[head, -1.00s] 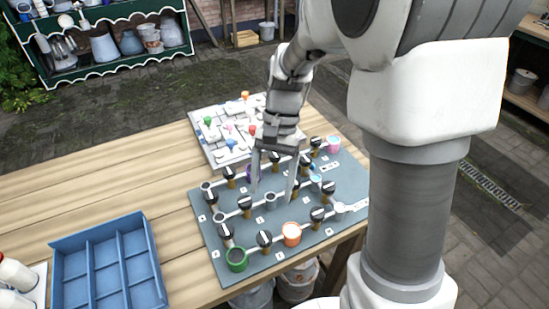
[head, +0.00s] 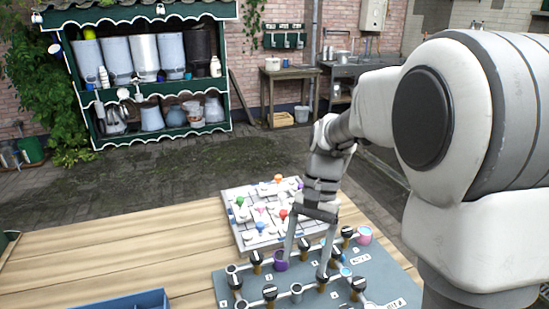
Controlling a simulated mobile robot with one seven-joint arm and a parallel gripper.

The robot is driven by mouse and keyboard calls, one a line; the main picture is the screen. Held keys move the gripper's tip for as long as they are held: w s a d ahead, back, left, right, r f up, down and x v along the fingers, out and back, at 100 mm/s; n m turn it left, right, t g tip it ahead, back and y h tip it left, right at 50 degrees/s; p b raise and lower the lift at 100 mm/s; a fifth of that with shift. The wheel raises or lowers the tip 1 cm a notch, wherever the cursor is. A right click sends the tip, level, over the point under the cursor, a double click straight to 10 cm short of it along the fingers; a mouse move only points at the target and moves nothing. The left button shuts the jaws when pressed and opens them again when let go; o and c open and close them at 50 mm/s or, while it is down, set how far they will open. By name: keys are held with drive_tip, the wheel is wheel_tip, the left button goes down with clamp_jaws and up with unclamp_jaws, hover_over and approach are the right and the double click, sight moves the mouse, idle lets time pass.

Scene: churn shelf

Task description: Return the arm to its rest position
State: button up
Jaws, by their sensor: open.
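My gripper (head: 305,262) points down over the grey valve board (head: 378,285) on the wooden table, its two long fingers spread apart with nothing visible between them. The board carries several black-topped knobs, pale pipes and coloured rings. A purple ring (head: 280,266) is close to the left finger in the picture, and a pink ring (head: 364,235) sits at the board's far right. Whether the fingertips touch the board is not clear.
A white board with coloured pegs (head: 240,222) lies just behind the grey board. A blue tray (head: 140,300) shows at the bottom edge. The table's left part (head: 110,255) is bare. A green shelf (head: 160,140) with jugs and canisters stands beyond the table.

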drive_tip(key=s+d+r+n+t+h, duration=0.1)
drive_tip(key=s+d+r+n+t, duration=0.1)
drive_tip(key=s, duration=0.4)
drive_tip(key=s+d+r+n+t+h, duration=0.1)
drive_tip(key=s+d+r+n+t, duration=0.2)
drive_tip(key=s+r+t, duration=0.3)
drive_tip(key=shift+s+r+n+t, duration=0.15)
drive_tip(key=shift+n+t, duration=0.25)
drive_tip(key=shift+t, duration=0.3)
drive_tip(key=shift+d, duration=0.15)
